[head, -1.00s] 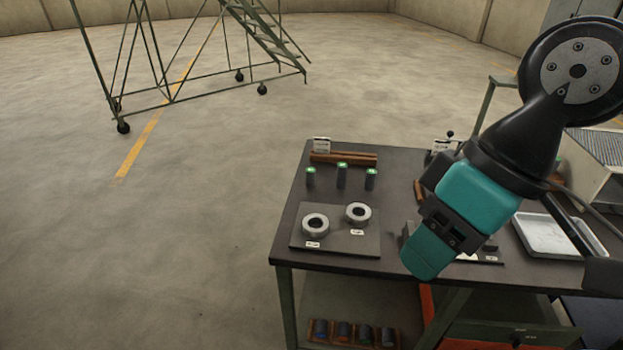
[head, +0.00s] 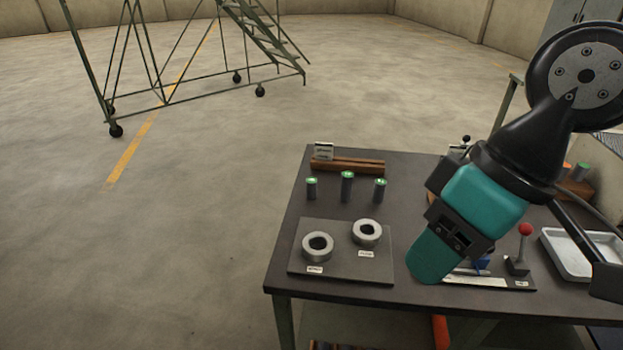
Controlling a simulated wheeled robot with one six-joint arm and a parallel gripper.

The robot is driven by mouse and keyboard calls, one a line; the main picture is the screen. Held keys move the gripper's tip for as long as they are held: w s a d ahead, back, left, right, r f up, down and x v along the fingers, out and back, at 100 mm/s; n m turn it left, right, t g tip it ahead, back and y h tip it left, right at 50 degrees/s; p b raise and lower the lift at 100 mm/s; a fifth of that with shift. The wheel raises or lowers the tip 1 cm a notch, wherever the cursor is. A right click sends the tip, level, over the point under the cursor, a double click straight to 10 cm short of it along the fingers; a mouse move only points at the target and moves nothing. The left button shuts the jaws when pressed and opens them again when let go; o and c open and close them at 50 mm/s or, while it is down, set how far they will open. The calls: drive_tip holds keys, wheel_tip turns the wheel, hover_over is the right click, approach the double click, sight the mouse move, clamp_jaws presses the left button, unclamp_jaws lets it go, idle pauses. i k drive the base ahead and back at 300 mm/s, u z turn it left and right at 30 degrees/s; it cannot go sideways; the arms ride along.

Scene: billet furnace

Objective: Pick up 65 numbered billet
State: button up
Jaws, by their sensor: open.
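Three small dark cylindrical billets with green tops stand upright in a row on the dark table: a left one (head: 311,188), a middle one (head: 347,187) and a right one (head: 379,190). Their numbers are too small to read, so I cannot tell which is 65. My gripper (head: 436,258) is seen mostly from its teal back, over the table's front part, right of the ring plate and apart from the billets. It is open; its fingertips are hard to make out, and I see nothing held in it.
Two metal rings (head: 317,247) (head: 367,232) sit on a dark plate (head: 340,271) in front of the billets. A brown wooden rack (head: 347,165) with a small sign is behind them. A red-knobbed lever (head: 525,231) and a white tray (head: 585,252) are at right. Open floor lies left.

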sight(312, 182)
drive_tip(key=u, duration=0.5)
drive_tip(key=i, duration=0.95)
drive_tip(key=u, duration=0.7)
